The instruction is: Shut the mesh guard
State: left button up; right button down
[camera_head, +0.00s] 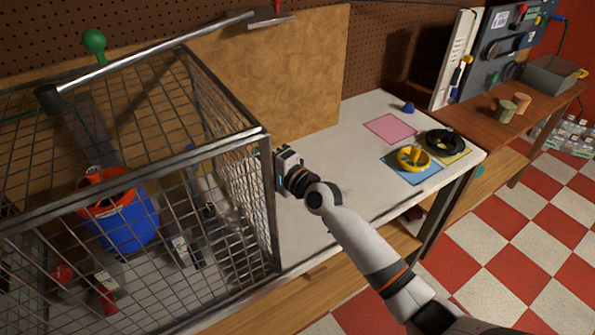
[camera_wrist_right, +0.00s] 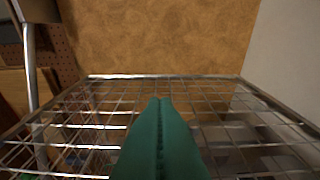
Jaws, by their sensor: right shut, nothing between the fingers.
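The mesh guard (camera_head: 150,160) is a metal wire cage with a thick grey frame at the left of the bench, seen in the head view. Its right side mesh stands upright. I cannot tell which panel moves or how far it is open. My right gripper (camera_head: 279,172) is beside the right side mesh, near its front upper corner; its fingertips are hidden in the head view. In the right wrist view its green fingers (camera_wrist_right: 160,100) are shut together and empty, with the wire mesh (camera_wrist_right: 245,125) around and beyond them. Contact cannot be told. My left gripper is not in view.
Inside the cage are a blue drum with an orange rim (camera_head: 125,220) and small items. A tan board (camera_head: 290,70) stands behind. A slanted metal bar (camera_head: 160,55) crosses above. A yellow rotor (camera_head: 413,158) and black ring (camera_head: 446,142) lie at the right on the white bench (camera_head: 345,205).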

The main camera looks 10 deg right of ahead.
jog(key=s+d+f+n+g+h+b, duration=0.1)
jog(key=s+d+f+n+g+h, duration=0.35)
jog(key=s, duration=0.85)
jog(key=s+d+f+n+g+h, duration=0.25)
jog(key=s+d+f+n, duration=0.35)
jog(key=s, duration=0.7)
jog(key=s+d+f+n+g+h+b, duration=0.1)
jog(key=s+d+f+n+g+h, duration=0.4)
jog(key=s, duration=0.9)
notch_tip(320, 180, down, 30)
jog(key=s+m+y, duration=0.2)
pick_arm(q)
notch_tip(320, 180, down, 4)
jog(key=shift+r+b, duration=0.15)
jog(key=shift+b, duration=0.65)
pick_arm(e)
jog(key=s+d+f+g, duration=0.2)
jog(key=s+f, duration=1.3)
jog(key=s, duration=0.1)
jog(key=shift+d+f, duration=0.25)
jog(key=shift+f, duration=0.15)
